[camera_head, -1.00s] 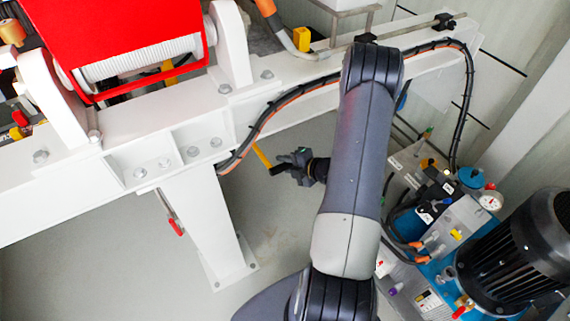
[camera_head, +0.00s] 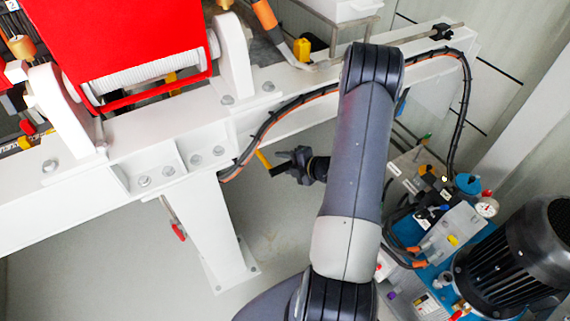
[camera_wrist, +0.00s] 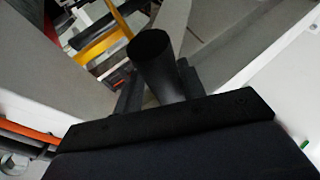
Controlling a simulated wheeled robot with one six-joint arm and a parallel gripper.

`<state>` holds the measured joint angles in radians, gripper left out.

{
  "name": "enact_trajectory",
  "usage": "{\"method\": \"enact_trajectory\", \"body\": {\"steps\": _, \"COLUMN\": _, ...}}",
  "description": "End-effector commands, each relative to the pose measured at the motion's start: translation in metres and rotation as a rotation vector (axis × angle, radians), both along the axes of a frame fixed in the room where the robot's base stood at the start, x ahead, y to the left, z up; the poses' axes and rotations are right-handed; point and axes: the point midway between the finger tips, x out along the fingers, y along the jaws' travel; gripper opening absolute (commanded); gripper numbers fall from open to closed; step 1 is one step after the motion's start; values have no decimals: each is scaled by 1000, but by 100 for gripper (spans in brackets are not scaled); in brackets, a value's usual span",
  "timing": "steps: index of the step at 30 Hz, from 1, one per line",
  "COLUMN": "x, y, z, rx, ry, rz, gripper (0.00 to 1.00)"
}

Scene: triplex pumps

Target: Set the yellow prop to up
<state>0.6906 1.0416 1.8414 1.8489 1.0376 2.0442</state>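The yellow prop (camera_head: 263,159) shows in the head view as a short yellow bar under the white beam, with a black grip at its lower end. In the wrist view a yellow bar (camera_wrist: 100,46) lies beyond my fingers. My gripper (camera_head: 291,165) is at the black grip, to the right of the yellow bar. In the wrist view a dark round cylinder (camera_wrist: 152,55) sits between the fingers of my gripper (camera_wrist: 157,85), which look shut on it. The finger contact is dark and partly hidden. The prop's far end is hidden by the beam.
The white beam (camera_head: 150,142) and its leg (camera_head: 212,228) stand left of my gripper. A black and orange cable (camera_head: 285,110) runs along the beam. A motor and pump unit (camera_head: 515,250) stands at the right. Floor (camera_head: 280,215) is clear below my gripper.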

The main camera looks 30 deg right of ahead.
Motion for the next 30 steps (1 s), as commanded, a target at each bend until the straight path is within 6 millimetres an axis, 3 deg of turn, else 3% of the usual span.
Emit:
{"method": "enact_trajectory", "body": {"steps": 5, "x": 0, "y": 0, "z": 1, "rx": 0, "ry": -3, "rz": 0, "gripper": 45}}
{"method": "enact_trajectory", "body": {"steps": 17, "x": -8, "y": -4, "z": 3, "rx": 0, "ry": 2, "rz": -2, "gripper": 45}}
{"method": "enact_trajectory", "body": {"steps": 30, "x": -70, "y": -37, "z": 37, "rx": -1, "ry": 0, "rz": -4, "gripper": 45}}
